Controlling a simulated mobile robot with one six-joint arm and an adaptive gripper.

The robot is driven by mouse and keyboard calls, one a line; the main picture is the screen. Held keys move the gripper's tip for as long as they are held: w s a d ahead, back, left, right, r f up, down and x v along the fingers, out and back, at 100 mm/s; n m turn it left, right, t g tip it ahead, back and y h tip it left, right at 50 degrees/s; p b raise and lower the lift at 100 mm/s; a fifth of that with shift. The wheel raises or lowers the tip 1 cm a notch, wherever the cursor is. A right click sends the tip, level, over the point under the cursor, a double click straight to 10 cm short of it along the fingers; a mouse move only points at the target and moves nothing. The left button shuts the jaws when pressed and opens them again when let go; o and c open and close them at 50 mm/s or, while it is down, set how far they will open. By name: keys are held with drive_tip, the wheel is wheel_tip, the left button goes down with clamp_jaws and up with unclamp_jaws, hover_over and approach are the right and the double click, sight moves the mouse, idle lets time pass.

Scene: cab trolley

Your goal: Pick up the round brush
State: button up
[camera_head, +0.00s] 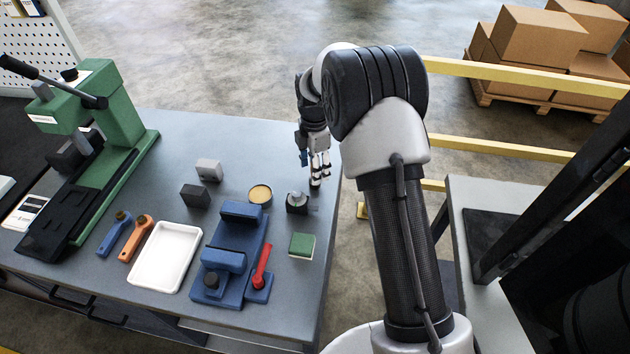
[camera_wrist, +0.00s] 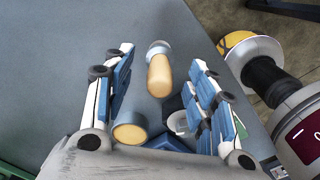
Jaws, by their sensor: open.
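The round brush (camera_wrist: 160,76) shows in the wrist view, with a light wooden handle and a grey rounded end, over the grey tabletop. I cannot tell whether it stands or lies. My gripper (camera_wrist: 162,60) is open, with one finger on each side of the brush in this view and a visible gap to each. In the head view my gripper (camera_head: 316,180) hangs over the bench's right edge, fingers pointing down. The brush is not clearly visible there; my gripper and arm cover that area.
On the bench (camera_head: 240,140) near my gripper are a small dark block with a grey knob (camera_head: 297,199), a round yellow tin (camera_head: 260,194), a green block (camera_head: 302,245) and a blue fixture (camera_head: 225,270). A white tray (camera_head: 167,256) and green press (camera_head: 112,115) stand farther left.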

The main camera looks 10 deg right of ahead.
wheel_tip(320, 180, down, 5)
drive_tip(key=shift+f+b, duration=0.2)
drive_tip(key=shift+b, duration=0.8)
drive_tip(key=shift+c, duration=0.3)
drive_tip(key=c, duration=1.1)
